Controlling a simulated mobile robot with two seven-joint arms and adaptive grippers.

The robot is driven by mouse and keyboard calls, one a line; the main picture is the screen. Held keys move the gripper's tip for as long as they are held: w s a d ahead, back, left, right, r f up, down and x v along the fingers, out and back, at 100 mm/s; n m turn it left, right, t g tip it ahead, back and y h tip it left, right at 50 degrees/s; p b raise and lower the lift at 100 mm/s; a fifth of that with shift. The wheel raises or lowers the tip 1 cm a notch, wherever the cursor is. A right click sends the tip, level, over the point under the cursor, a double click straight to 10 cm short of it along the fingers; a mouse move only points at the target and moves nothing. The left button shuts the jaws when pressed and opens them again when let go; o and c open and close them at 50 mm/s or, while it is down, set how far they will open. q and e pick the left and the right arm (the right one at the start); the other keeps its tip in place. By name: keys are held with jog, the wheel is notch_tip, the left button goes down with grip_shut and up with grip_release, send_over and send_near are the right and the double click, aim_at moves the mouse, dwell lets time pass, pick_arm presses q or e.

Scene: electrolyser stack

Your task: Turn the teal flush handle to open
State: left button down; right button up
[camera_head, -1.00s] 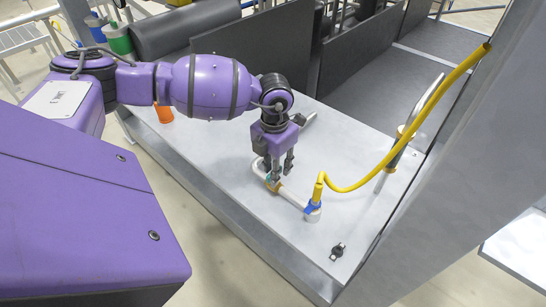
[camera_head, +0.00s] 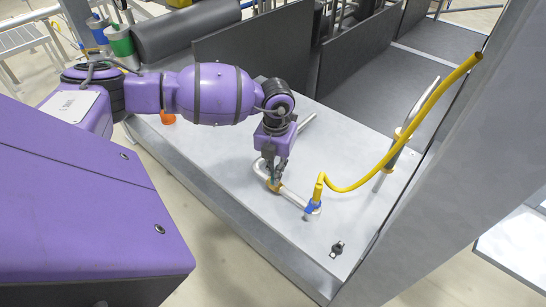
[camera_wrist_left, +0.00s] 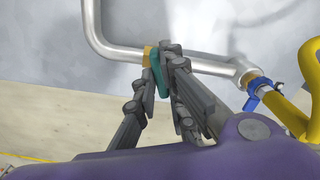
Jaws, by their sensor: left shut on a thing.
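The teal flush handle (camera_wrist_left: 156,68) sits on a brass valve body (camera_wrist_left: 148,56) on the silver pipe (camera_wrist_left: 118,52) in the left wrist view. My left gripper (camera_wrist_left: 164,60) is shut on the teal handle, with one finger on each side. In the head view my left gripper (camera_head: 274,178) points down at the pipe (camera_head: 294,198), and its fingers hide most of the handle. The brass valve (camera_head: 274,186) shows just below the fingertips. My right gripper is in neither view.
A black fitting (camera_head: 337,249) stands near the platform's front edge.

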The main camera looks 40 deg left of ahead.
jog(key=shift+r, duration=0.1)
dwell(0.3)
pick_arm(q)
jog(key=shift+r+n+p, duration=0.1)
jog(key=shift+n+p, duration=0.95)
jog(key=shift+n, duration=1.15)
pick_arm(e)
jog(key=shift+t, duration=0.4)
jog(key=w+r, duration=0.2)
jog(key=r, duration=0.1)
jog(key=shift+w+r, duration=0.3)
pick_arm(q)
jog(key=shift+n, duration=0.3)
jog(key=shift+n+p, duration=1.15)
jog(key=shift+n, duration=1.05)
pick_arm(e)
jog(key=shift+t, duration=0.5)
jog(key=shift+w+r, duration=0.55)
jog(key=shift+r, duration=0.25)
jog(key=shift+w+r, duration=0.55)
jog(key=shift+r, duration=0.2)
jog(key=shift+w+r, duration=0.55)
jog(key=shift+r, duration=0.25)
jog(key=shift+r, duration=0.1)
